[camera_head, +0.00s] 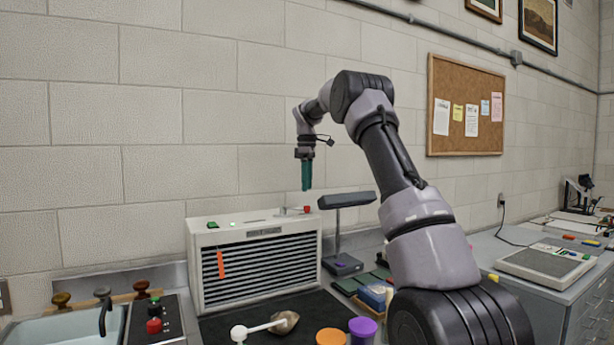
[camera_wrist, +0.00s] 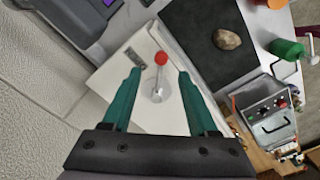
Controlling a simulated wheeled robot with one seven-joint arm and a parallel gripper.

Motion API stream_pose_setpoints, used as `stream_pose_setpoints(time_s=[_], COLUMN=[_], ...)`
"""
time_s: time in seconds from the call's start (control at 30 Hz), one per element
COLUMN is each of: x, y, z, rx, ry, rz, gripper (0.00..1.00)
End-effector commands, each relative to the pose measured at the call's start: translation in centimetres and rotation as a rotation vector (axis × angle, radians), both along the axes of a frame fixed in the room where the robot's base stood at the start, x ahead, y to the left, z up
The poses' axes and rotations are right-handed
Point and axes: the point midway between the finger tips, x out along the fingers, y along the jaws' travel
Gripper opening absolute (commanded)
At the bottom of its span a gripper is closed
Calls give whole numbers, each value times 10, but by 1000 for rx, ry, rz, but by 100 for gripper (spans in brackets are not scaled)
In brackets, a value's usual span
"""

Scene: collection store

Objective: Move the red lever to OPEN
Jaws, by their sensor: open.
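The lever has a red ball knob (camera_head: 307,209) and stands on top of a white louvred cabinet (camera_head: 209,288). In the wrist view, the red knob (camera_wrist: 161,58) is at the end of a thin grey arm that runs to a round pale base (camera_wrist: 157,92). A small grey plate with marks (camera_wrist: 128,60) lies left of the knob; its wording is too small to read. My gripper (camera_head: 306,188) points down above the lever. In the wrist view its green fingers (camera_wrist: 159,73) are apart, one on each side of the lever, with nothing held.
A dark lamp-like stand (camera_head: 338,225) rises close to the right of the cabinet. A dark mat (camera_head: 245,328) with a stone (camera_head: 284,322) lies in front. An orange tag (camera_head: 221,264) hangs on the cabinet front. An orange-lidded jar (camera_head: 331,337) and a purple-lidded jar (camera_head: 362,328) stand nearby.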

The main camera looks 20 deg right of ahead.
Motion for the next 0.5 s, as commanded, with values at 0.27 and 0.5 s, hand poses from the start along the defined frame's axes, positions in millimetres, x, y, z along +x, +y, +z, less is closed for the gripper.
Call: stream_pose_setpoints(time_s=[0.27,0.5], x=[0,0], y=[0,0], z=[33,35], rx=[-1,1], ry=[-1,2], rz=[0,0], gripper=[59,59])
